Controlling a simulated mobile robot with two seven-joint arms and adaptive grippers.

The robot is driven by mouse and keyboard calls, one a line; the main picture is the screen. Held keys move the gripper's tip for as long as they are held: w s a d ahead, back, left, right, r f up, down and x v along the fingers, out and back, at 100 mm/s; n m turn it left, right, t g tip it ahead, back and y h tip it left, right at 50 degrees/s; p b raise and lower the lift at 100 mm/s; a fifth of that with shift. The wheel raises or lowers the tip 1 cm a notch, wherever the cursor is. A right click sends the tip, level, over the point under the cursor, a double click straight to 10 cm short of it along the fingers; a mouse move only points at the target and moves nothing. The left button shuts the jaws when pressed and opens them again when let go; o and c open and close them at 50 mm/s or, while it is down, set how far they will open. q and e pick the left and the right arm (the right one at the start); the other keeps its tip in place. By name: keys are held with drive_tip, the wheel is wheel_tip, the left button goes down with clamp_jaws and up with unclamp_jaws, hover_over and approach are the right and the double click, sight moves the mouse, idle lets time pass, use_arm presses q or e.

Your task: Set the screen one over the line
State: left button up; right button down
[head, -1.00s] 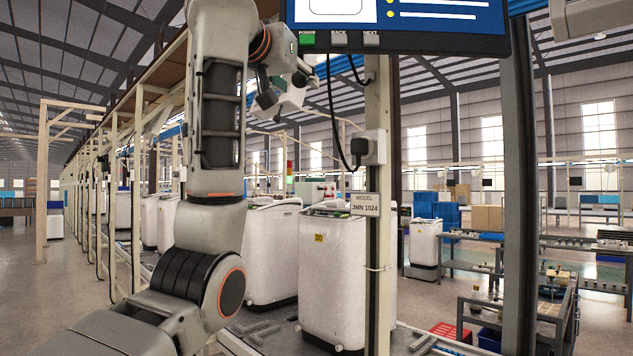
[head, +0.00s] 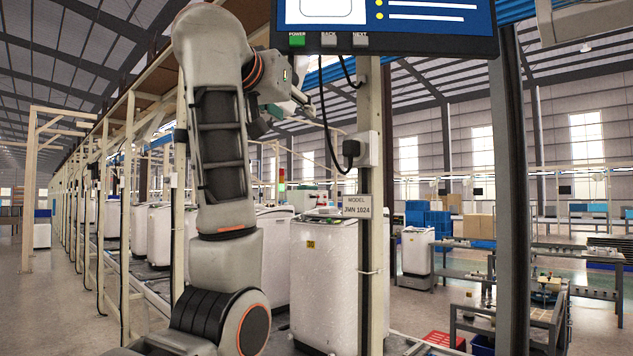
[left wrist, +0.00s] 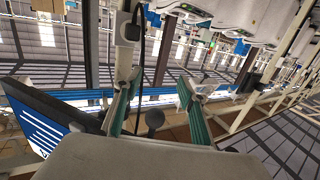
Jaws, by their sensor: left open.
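The screen (head: 400,21) hangs at the top of the head view, with its upper part cut off. It has a blue display and POWER, BACK and NEXT buttons along its lower edge. It also shows tilted at the left of the left wrist view (left wrist: 42,125). My left gripper (head: 300,98) is below and left of the screen, partly hidden by my arm. In the left wrist view its two teal-padded fingers (left wrist: 160,82) are apart with nothing held between them. My right gripper is not in view.
A cream post (head: 371,235) carries a socket box (head: 366,150) with a black plug and hanging cable. White washing machines (head: 325,270) stand along the line behind it. A dark post (head: 512,190) rises at the right. A metal cart (head: 505,322) stands beyond.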

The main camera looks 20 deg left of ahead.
use_arm(q)
drive_tip(key=w+d+f+g, duration=0.1)
drive_tip(key=w+f, duration=0.8)
drive_tip(key=f, duration=0.4)
drive_tip(key=shift+w+f+h, duration=0.2)
drive_tip(key=shift+w+h, duration=0.1)
